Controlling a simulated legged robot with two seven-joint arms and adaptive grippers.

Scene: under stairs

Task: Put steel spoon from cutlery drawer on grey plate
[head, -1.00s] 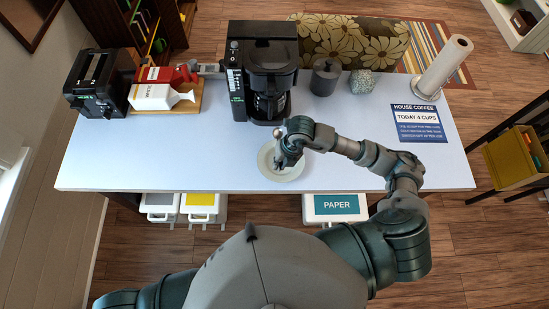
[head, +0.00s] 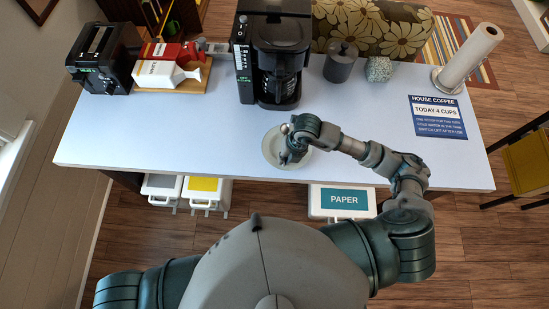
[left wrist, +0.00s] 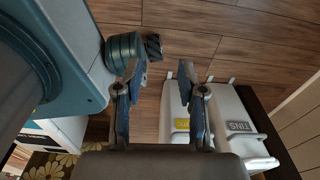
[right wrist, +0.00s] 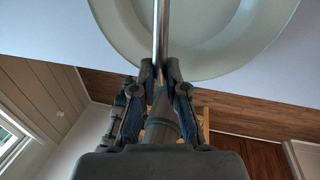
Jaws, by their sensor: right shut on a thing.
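The pale grey plate (head: 270,155) lies on the white worktop near its front edge. It also shows in the right wrist view (right wrist: 220,50). My right gripper (head: 287,158) is over the plate and hides part of it. In the right wrist view this gripper (right wrist: 161,70) is shut on the steel spoon (right wrist: 162,30), whose thin shiny shaft runs across the plate. I cannot tell whether the spoon touches the plate. My left gripper (left wrist: 160,75) is open and empty, away from the worktop, above the floor. I cannot make out the cutlery drawer.
A coffee maker (head: 275,60) stands behind the plate. A toaster (head: 102,60) and cartons (head: 165,72) are at the left. A dark pot (head: 340,62), paper roll (head: 470,60) and coffee sign (head: 437,117) are at the right. Bins (head: 342,200) stand below the front edge.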

